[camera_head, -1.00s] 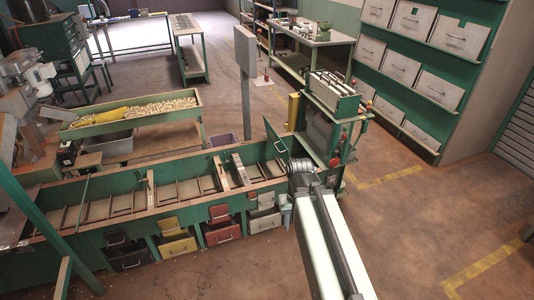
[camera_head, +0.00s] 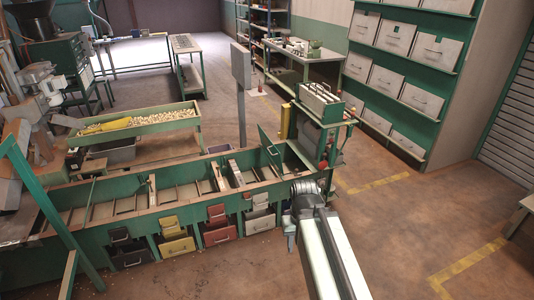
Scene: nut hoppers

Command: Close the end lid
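The end lid (camera_head: 269,146) is a small green frame-like flap near the right end of the long green trough (camera_head: 147,211). It stands raised and tilted, so the compartment beside it is open on top. My arm reaches in from the bottom right. My gripper (camera_head: 306,188) is at the arm's grey end, over the front right corner of the trough, to the right of and nearer than the lid. It appears apart from the lid. Its fingers are hidden or too small to make out.
A green end stand (camera_head: 324,104) with a rack on top rises just behind my gripper. Coloured drawers (camera_head: 177,246) line the trough's front. A grey panel on a post (camera_head: 241,66) stands behind.

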